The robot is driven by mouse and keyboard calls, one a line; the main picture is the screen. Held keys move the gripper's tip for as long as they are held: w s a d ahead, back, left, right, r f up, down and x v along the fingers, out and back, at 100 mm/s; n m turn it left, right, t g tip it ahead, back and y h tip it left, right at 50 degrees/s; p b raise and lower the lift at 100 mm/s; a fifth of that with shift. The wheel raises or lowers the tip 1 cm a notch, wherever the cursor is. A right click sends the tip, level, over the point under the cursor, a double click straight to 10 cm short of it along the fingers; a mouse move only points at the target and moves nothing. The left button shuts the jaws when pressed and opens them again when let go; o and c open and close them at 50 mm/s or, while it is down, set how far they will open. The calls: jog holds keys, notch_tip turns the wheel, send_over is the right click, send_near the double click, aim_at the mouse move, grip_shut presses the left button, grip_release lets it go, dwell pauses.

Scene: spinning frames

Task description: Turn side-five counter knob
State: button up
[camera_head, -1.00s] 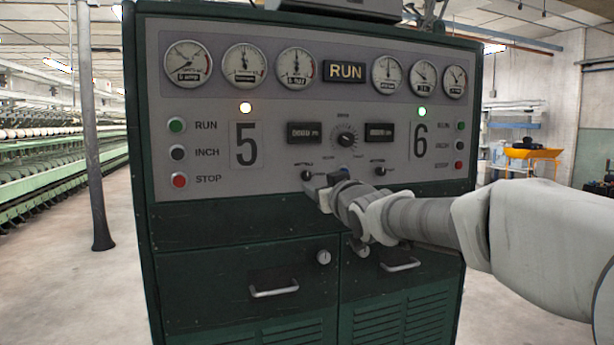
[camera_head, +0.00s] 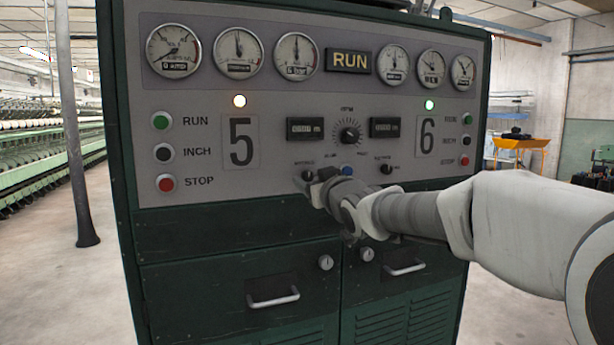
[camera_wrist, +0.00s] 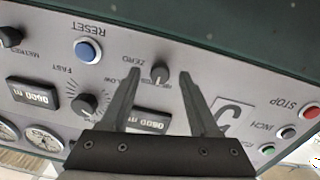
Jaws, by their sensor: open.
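The side-five counter knob (camera_head: 308,176) is a small black knob low on the grey panel, under the left counter display (camera_head: 305,129). In the wrist view, turned upside down, this knob (camera_wrist: 160,72) shows between my two fingertips, with space on both sides. My gripper (camera_wrist: 161,74) is open and faces the panel. In the head view my gripper (camera_head: 318,187) is just beside and below the knob. Whether the tips reach the panel surface is hard to tell. The large 5 (camera_head: 241,142) is left of the counter.
The blue reset button (camera_head: 347,170), the middle speed dial (camera_head: 348,132) and the side-six counter knob (camera_head: 386,169) are close by on the right. Run, inch and stop buttons (camera_head: 164,153) are at the left. Drawer handles (camera_head: 273,297) stick out below.

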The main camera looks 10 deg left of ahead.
jog(key=shift+w+a, duration=0.25)
jog(key=shift+w, duration=0.1)
grip_shut()
